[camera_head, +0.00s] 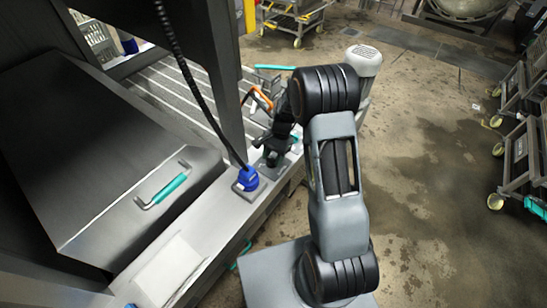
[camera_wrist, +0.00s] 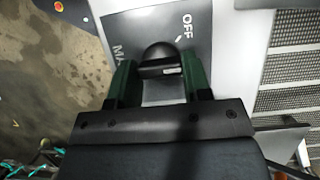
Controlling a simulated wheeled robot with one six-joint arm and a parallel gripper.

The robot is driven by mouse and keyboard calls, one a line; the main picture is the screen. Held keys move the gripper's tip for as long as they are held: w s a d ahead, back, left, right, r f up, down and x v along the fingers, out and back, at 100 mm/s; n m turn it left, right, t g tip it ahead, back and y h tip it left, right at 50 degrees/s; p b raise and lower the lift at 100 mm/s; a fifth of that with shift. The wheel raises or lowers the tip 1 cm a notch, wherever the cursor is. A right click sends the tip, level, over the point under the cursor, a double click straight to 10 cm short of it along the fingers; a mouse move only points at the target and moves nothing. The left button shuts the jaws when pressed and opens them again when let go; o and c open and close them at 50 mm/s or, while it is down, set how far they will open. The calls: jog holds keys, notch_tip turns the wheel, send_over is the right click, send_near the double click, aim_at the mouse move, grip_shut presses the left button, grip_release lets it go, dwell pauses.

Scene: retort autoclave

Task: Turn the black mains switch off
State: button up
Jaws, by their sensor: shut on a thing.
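The black mains switch (camera_wrist: 157,55) is a rounded knob with a raised grip bar, on a grey plate (camera_wrist: 218,50) in the wrist view. White "OFF" lettering is at the plate's upper right, with a short white mark between it and the knob. Part of another word, "MA", shows at the left. My gripper (camera_wrist: 158,72) has its two green fingers on either side of the knob and is shut on it. The fingers hide the knob's sides. In the head view my gripper (camera_head: 272,152) reaches down to the machine's ledge; the switch there is hard to make out.
A blue knob (camera_head: 247,179) with a black hose stands close by on the ledge. A dark upright post (camera_head: 226,90) is left of my arm. A steel cover (camera_head: 120,165) with a teal handle is at left. Carts (camera_head: 520,150) stand right; the floor between is open.

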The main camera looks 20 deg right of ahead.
jog(key=n+g+h, duration=0.1)
jog(key=n, duration=0.3)
jog(key=shift+w+a+b, duration=0.1)
jog(key=shift+w+b, duration=0.05)
jog(key=shift+b, duration=0.15)
jog(key=shift+a+n+g+h, duration=0.15)
jog(key=shift+n+h, duration=0.3)
jog(key=shift+n, duration=0.65)
jog(key=shift+d+n+g+h, duration=0.15)
jog(key=shift+n+h, duration=0.3)
jog(key=shift+n, duration=0.65)
jog(key=shift+a+n, duration=0.1)
jog(key=shift+n, duration=0.2)
jog(key=o, duration=0.9)
jog(key=shift+b, duration=0.3)
jog(key=v, duration=1.4)
jog(key=shift+a+b, duration=0.1)
jog(key=shift+b, duration=0.25)
jog(key=shift+w+f, duration=0.1)
